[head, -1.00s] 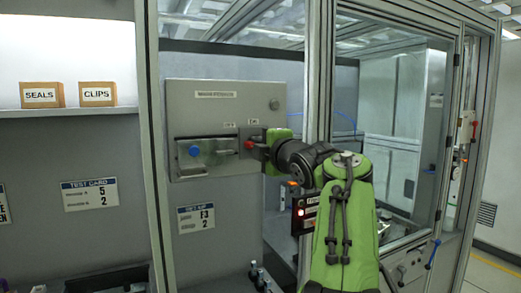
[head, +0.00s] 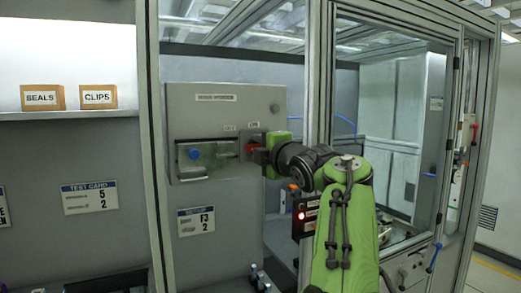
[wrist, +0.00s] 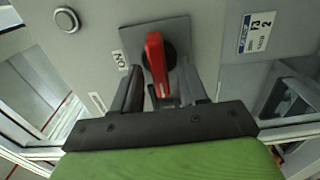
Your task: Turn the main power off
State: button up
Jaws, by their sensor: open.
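A grey electrical cabinet (head: 225,105) carries a red switch handle (head: 251,148) at its right side, under small labels. The handle shows large in the wrist view (wrist: 156,62), on a dark round hub over a grey plate, beside a label that reads ON. My gripper (head: 258,150) is at the handle from the right. In the wrist view my gripper (wrist: 160,88) is open, with one dark finger on each side of the handle. I cannot tell whether either finger touches it.
A blue knob (head: 194,153) sits by a clear cover (head: 218,154) left of the handle. A round button (wrist: 66,19) is on the cabinet face. A frame post (head: 319,100) stands right of the cabinet. SEALS (head: 42,98) and CLIPS (head: 97,97) boxes sit on a shelf.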

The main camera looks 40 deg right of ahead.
jog(key=shift+s, duration=0.15)
jog(key=b+v, duration=0.1)
jog(key=v, duration=1.4)
jog(key=shift+s+a, duration=0.2)
jog(key=shift+s, duration=0.05)
